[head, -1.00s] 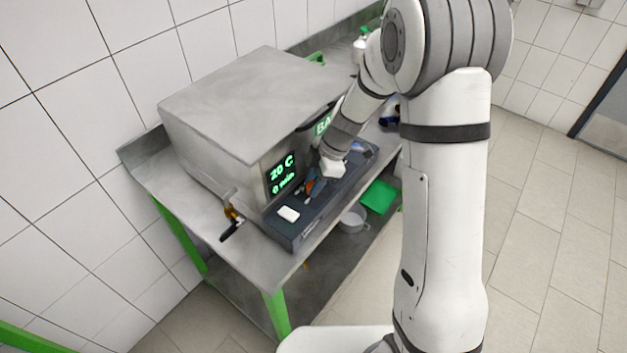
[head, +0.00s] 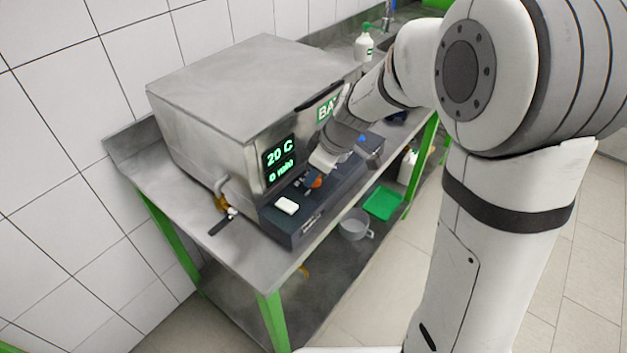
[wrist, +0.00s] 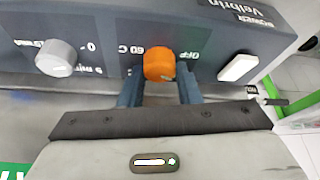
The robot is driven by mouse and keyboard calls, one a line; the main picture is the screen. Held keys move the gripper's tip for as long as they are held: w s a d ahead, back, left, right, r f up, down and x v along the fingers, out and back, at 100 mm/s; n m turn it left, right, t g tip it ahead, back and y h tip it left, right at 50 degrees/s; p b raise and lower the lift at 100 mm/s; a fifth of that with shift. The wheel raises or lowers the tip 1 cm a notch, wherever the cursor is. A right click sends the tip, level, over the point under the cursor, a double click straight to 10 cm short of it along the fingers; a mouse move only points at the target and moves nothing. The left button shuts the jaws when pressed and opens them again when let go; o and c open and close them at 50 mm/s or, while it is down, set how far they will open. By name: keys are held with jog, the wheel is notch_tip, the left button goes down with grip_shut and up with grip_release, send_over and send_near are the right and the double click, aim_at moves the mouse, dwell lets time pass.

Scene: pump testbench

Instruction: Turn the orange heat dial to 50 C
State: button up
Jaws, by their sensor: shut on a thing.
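The orange heat dial (wrist: 159,65) sits on the dark control panel (head: 300,222), between the fingers of my gripper (wrist: 160,82). The fingers are shut on it, one on each side. In the wrist view the panel is upside down; the marks "60 C" and "OFF" stand on either side of the dial, and its pointer is not clear. In the head view only part of the orange dial (head: 315,182) shows below my gripper (head: 312,177). The display (head: 280,160) reads 20 C and a second, blurred line.
A grey dial (wrist: 56,58) and a white switch (wrist: 238,67) flank the orange dial on the panel. The steel bath (head: 215,130) stands behind it, with a black-handled tap (head: 221,222) at its left. A bottle (head: 364,44) stands farther back.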

jog(key=m+t, duration=0.1)
jog(key=m, duration=0.2)
jog(key=shift+r, duration=0.1)
jog(key=m+h, duration=0.1)
jog(key=m, duration=0.1)
jog(key=shift+r+m+t+p, duration=0.15)
jog(key=shift+m+t+p, duration=0.15)
jog(key=shift+t+p, duration=0.1)
jog(key=shift+a+m+t+h+p, duration=0.1)
jog(key=shift+m+t+h+p, duration=0.35)
jog(key=shift+m, duration=0.75)
jog(key=shift+m+h, duration=0.55)
jog(key=shift+m, duration=0.85)
jog(key=shift+f, duration=0.2)
jog(key=o, duration=1)
jog(key=shift+s+r, duration=0.1)
jog(key=v, duration=0.7)
jog(key=shift+s+r, duration=0.1)
jog(key=shift+r, duration=0.2)
